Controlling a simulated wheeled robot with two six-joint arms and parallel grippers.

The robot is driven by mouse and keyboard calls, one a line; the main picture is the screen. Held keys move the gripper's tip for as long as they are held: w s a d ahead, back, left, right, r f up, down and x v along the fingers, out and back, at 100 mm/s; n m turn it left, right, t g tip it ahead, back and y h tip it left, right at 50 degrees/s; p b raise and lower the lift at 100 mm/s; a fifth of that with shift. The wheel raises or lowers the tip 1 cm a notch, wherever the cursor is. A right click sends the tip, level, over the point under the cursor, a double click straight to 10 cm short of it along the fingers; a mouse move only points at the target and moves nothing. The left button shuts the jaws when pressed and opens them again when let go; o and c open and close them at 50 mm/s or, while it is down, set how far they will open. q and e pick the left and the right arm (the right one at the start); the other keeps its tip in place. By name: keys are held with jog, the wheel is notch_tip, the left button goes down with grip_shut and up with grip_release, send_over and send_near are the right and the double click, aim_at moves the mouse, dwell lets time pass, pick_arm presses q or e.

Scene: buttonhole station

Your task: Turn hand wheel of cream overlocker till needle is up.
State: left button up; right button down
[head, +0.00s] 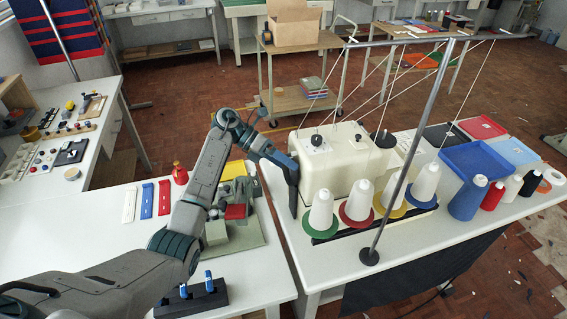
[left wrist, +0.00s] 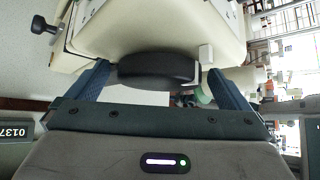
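The cream overlocker (head: 335,160) stands on the white table at the right, with its left end towards my left arm. It also fills the top of the left wrist view (left wrist: 155,28). Its black hand wheel (left wrist: 157,72) shows there below the cream body. My left gripper (head: 286,172) is at that left end of the machine. In the left wrist view, its two blue-grey fingers stand spread on either side of the wheel, with narrow gaps seeming to show. The needle cannot be made out. My right gripper is not in view.
Several thread cones, such as a white one on a red base (head: 358,203), stand before the overlocker. A metal thread stand (head: 408,150) rises beside them. A blue tray (head: 478,160) lies to the right. A green-grey machine (head: 238,215) sits on the left table under my arm.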

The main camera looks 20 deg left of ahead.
pick_arm(q)
jog(key=b+v, duration=0.4)
jog(key=v, duration=0.7)
jog(key=shift+b, duration=0.3)
